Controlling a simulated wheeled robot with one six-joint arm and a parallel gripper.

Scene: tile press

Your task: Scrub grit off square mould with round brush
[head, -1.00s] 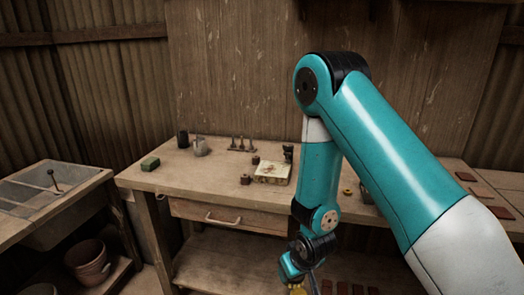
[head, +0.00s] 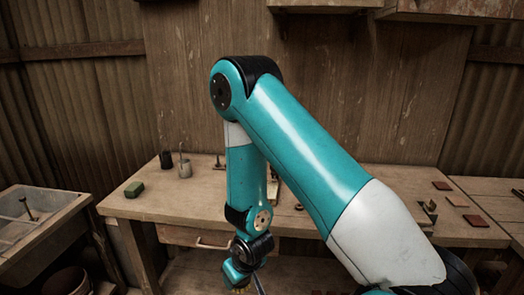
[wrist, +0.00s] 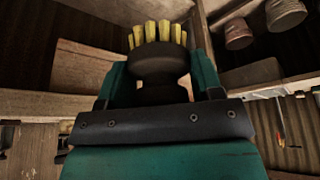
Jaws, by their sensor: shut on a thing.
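My gripper (wrist: 160,72) is shut on the round brush (wrist: 158,58), which has a dark round body and yellow bristles pointing away from the jaws. In the head view my gripper (head: 238,276) hangs low in front of the workbench, with a bit of the yellow bristles (head: 240,290) at the bottom edge. The square mould cannot be made out now; my arm covers the middle of the bench. Whether grit lies on it cannot be seen.
The wooden workbench (head: 350,195) carries a green block (head: 134,188), a dark cup (head: 166,160), a grey pot (head: 184,167) and several reddish tiles (head: 476,220). A sink (head: 30,225) stands at the left. Shelves (head: 450,8) hang above right.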

